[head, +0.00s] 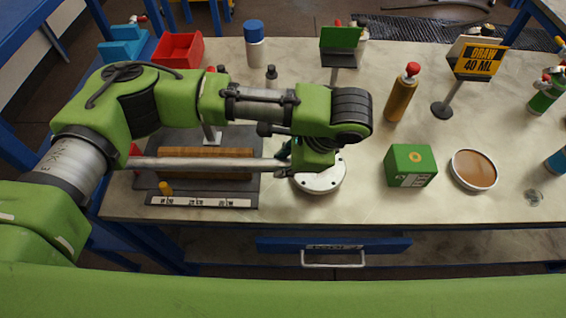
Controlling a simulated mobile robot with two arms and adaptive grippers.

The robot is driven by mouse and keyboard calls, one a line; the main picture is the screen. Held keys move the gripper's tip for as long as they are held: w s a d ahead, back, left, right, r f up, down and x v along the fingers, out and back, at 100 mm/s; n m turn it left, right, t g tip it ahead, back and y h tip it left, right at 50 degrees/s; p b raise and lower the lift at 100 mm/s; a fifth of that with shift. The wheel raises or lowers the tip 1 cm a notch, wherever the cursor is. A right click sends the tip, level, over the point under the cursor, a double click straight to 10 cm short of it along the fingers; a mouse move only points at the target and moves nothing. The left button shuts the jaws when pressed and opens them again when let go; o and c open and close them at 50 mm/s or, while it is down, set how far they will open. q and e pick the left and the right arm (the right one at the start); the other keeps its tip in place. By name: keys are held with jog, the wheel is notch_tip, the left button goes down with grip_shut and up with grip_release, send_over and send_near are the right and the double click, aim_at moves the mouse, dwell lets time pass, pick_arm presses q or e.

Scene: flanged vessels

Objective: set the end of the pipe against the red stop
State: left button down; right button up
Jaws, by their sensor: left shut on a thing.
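A grey metal pipe (225,164) lies lengthwise over a wooden block (205,152) on a dark fixture plate (252,188). My left gripper (285,160) is at the pipe's right end and is shut on it; its fingers are partly hidden by the wrist. A small red stop (134,151) shows at the plate's left side, close to the pipe's left end. My left arm passes close by there, and I cannot tell whether the pipe touches the stop. My right gripper is not in view.
A green box (410,166), a brown dish (473,170), an amber bottle (402,95) and a sign stand (442,109) are to the right. A red bin (178,50) is behind. The table's front edge is near.

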pick_arm(q)
jog(key=shift+w+f+b, duration=0.8)
jog(key=shift+w+f, duration=0.55)
jog(key=shift+w, duration=0.2)
jog(key=shift+w+f+b, duration=0.8)
jog(key=shift+w+f, duration=0.55)
jog(key=shift+w, duration=0.15)
jog(key=shift+a, duration=0.15)
jog(key=shift+a+p, duration=0.65)
jog(key=shift+a, duration=0.2)
jog(key=c, duration=1.7)
grip_release()
jog(key=shift+a, duration=0.1)
jog(key=shift+s, duration=0.1)
